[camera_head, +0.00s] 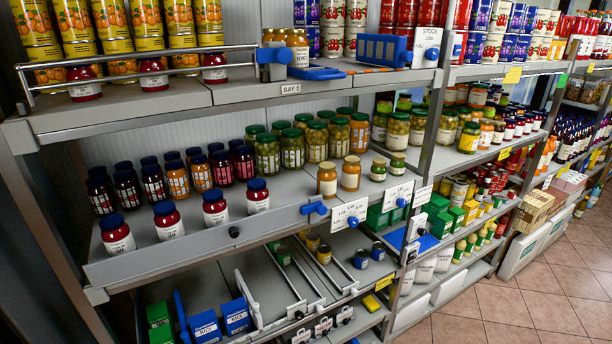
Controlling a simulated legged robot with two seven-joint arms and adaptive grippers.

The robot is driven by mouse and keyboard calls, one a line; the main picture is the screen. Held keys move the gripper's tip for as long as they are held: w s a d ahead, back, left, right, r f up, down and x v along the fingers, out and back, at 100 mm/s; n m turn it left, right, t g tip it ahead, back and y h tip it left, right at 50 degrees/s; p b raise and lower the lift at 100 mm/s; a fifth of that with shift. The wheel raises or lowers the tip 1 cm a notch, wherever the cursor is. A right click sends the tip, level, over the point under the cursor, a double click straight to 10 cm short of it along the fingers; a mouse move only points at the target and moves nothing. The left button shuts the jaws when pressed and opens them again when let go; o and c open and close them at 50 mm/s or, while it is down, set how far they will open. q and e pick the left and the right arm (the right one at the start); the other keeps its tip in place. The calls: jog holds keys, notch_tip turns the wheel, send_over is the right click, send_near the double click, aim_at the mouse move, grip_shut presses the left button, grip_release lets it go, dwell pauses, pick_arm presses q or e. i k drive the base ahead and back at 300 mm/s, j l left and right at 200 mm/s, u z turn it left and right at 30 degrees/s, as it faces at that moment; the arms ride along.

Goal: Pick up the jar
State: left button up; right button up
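Many jars stand on the shelves, and I cannot tell which one is the task's jar. On the middle shelf, a row of dark red jars with blue lids has a front jar (117,235) at the left and another jar (257,196) at its right end. Green jars (292,148) with green lids stand in the middle. Two orange-brown jars (327,180) (351,173) with gold lids stand near the front edge, with a small green jar (378,170) to their right. All look upright. Neither of my grippers is in view.
Cans and jars fill the top shelf, fronted at left by a metal rail (140,61). Blue clips and white price tags (350,214) stick out from the middle shelf's edge. The lower shelf (265,286) has dividers and boxes. Clear tiled floor (540,295) lies at right.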

aim_at(326, 174)
jog(key=i+l+u, duration=0.1)
jog(key=u, duration=0.35)
jog(key=l+u, duration=0.3)
jog(key=u, duration=0.15)
jog(key=i+l+u, duration=0.1)
jog(key=l+u, duration=0.2)
jog(key=u, duration=0.2)
jog(key=l+u, duration=0.25)
jog(key=u, duration=0.2)
